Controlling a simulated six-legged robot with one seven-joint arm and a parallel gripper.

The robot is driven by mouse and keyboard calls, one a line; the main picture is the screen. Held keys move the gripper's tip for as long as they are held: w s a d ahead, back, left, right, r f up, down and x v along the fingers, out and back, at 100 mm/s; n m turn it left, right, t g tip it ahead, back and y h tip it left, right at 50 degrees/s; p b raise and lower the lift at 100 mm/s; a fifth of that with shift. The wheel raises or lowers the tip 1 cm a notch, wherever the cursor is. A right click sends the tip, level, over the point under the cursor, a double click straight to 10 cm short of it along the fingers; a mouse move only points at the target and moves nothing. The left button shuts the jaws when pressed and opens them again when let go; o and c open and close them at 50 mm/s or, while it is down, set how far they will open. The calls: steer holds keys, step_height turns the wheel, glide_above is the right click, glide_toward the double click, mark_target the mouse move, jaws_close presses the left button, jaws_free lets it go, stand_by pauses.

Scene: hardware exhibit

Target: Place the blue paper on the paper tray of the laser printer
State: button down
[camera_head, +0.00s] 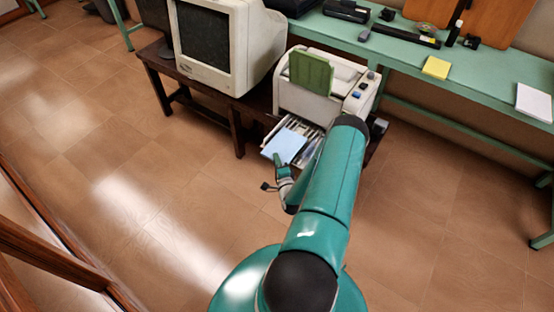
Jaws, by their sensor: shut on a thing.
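The laser printer (303,100) is a white-grey box on a low dark wooden table, with a green panel or sheet (311,73) standing up on its top. Its paper tray (313,146) is pulled out low at the front. The blue paper (285,143) is a flat light-blue sheet over the left part of the tray opening. I cannot tell whether it touches the tray. My gripper (278,160) is at the paper's near edge and is shut on it. My arm hides the right part of the tray.
A bulky CRT monitor (226,38) stands left of the printer. A green bench (400,50) behind holds a yellow pad (436,67), white paper (534,102) and small devices. The tiled floor (130,170) is open at left. A wooden rail (50,250) crosses the lower left.

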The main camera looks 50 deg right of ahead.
steer(key=shift+f, duration=0.55)
stand_by(0.4)
steer(key=c, duration=1.4)
jaws_free()
steer(key=shift+s, duration=0.1)
